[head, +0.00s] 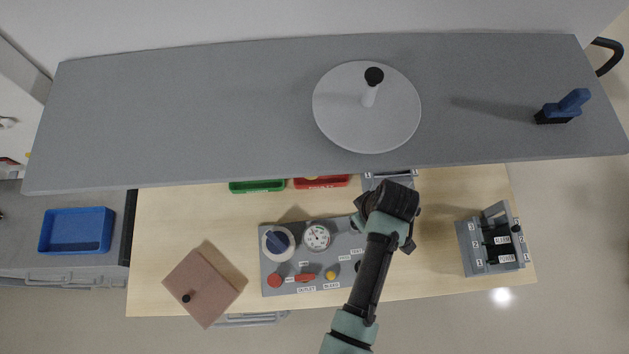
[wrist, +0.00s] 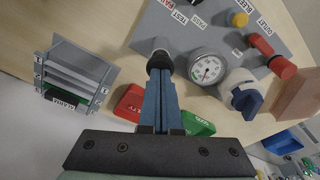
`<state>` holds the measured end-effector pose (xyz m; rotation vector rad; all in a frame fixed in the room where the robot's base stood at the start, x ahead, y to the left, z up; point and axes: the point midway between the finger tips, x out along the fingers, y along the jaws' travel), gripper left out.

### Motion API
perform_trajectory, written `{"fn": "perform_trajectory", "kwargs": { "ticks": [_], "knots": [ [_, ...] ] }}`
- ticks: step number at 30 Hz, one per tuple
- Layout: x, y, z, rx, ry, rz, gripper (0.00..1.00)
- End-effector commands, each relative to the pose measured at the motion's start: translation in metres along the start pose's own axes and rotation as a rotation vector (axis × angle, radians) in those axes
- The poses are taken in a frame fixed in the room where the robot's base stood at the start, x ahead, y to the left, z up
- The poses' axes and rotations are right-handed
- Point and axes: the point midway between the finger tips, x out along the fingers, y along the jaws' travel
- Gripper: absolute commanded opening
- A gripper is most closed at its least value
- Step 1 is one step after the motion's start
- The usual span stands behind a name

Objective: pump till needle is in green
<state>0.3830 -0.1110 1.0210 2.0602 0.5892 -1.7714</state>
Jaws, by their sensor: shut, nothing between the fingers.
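The grey panel (head: 345,240) lies on the wooden table and carries a round white gauge (head: 317,237). The gauge also shows in the wrist view (wrist: 207,68); its dark needle is too small to read against the coloured marks. A black-topped plunger with a pale stem (wrist: 160,56) stands on the panel beside the gauge. My gripper (wrist: 160,76) is shut and empty, its blue fingers end at or just over the plunger's black top; I cannot tell whether they touch. In the head view my arm hides the plunger and fingertips.
The panel also has a blue knob (head: 278,241), a red button (head: 274,281), a red outlet lever (head: 307,276) and a yellow bleed button (head: 330,275). Green (head: 257,186) and red (head: 321,182) trays lie behind. A grey shelf (head: 200,110) overhangs the table's back.

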Motion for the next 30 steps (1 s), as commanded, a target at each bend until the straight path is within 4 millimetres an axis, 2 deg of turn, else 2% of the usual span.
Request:
{"fn": "perform_trajectory", "kwargs": {
  "ticks": [11, 17, 27, 30],
  "knots": [
    [0.022, -0.001, 0.003, -0.001, -0.001, -0.001, 0.0],
    [0.015, -0.001, 0.002, -0.001, -0.001, -0.001, 0.0],
    [-0.008, 0.0, -0.001, 0.0, -0.001, -0.001, 0.0],
    [-0.009, 0.0, -0.001, 0.0, -0.001, -0.001, 0.0]
  ]
}}
